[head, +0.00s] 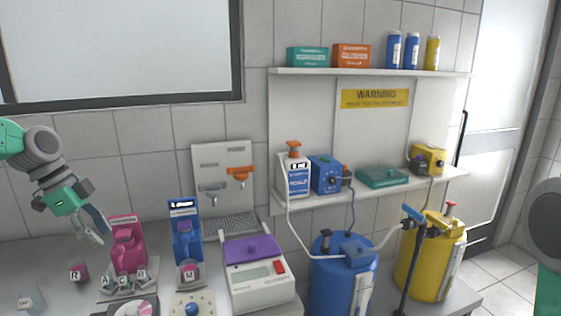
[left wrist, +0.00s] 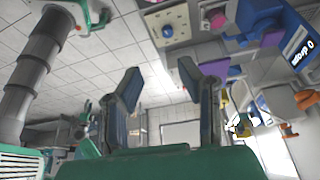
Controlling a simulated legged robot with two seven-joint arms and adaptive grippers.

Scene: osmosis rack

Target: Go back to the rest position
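My left gripper (head: 92,232) hangs in the air at the left of the head view, above the left part of the bench and just left of the pink device (head: 128,246). In the left wrist view its two fingers stand apart with nothing between them (left wrist: 160,78), so it is open and empty. Part of my right arm shows at the right edge of the head view; its gripper is out of that picture.
Several lettered blocks (head: 125,279), a block marked R (head: 79,272), a blue device (head: 186,234) and a white balance (head: 262,283) stand on the bench. Blue (head: 340,280) and yellow (head: 427,262) tanks with hoses stand right. Shelves (head: 370,73) hold boxes and bottles.

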